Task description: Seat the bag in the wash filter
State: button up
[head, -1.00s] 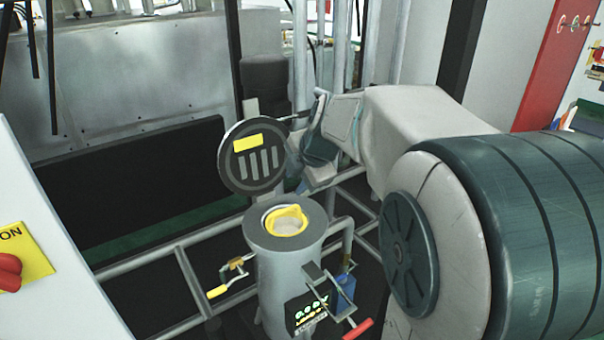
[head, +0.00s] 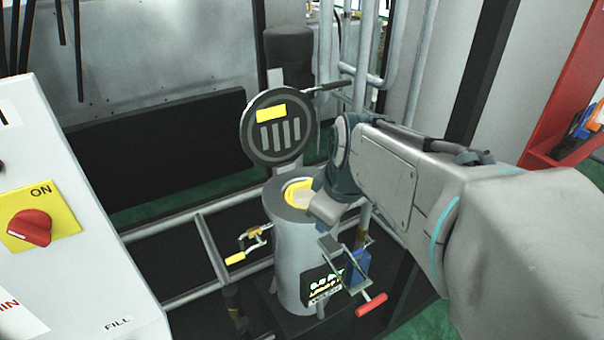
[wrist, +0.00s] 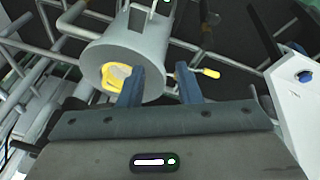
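The wash filter (head: 293,245) is an upright grey cylinder with an open top; it also shows in the wrist view (wrist: 146,45). Its round lid (head: 280,127), with a yellow label and slots, stands swung up behind the mouth. The bag (head: 297,190), pale with a yellow rim, lies in the mouth; in the wrist view the yellow rim (wrist: 113,76) shows inside the opening. My gripper (head: 322,208) is at the right side of the mouth and covers part of it. In the wrist view my gripper (wrist: 158,84) has its fingers apart with nothing between them; the left finger overlaps the filter's rim.
A yellow-handled valve (head: 246,247) sticks out left of the filter, and a red-handled one (head: 370,304) at the lower right. A control panel (head: 88,230) with a red knob stands at the left. Pipe frame rails (head: 190,213) surround the filter.

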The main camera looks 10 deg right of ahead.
jog(key=s+f+m+g, duration=0.1)
jog(key=s+f+m, duration=0.3)
jog(key=s+m, duration=0.3)
jog(key=shift+s+d+m+h, duration=0.15)
jog(key=shift+s+m+h, duration=0.2)
jog(key=shift+m, duration=0.15)
jog(key=shift+f, duration=0.1)
dwell(0.5)
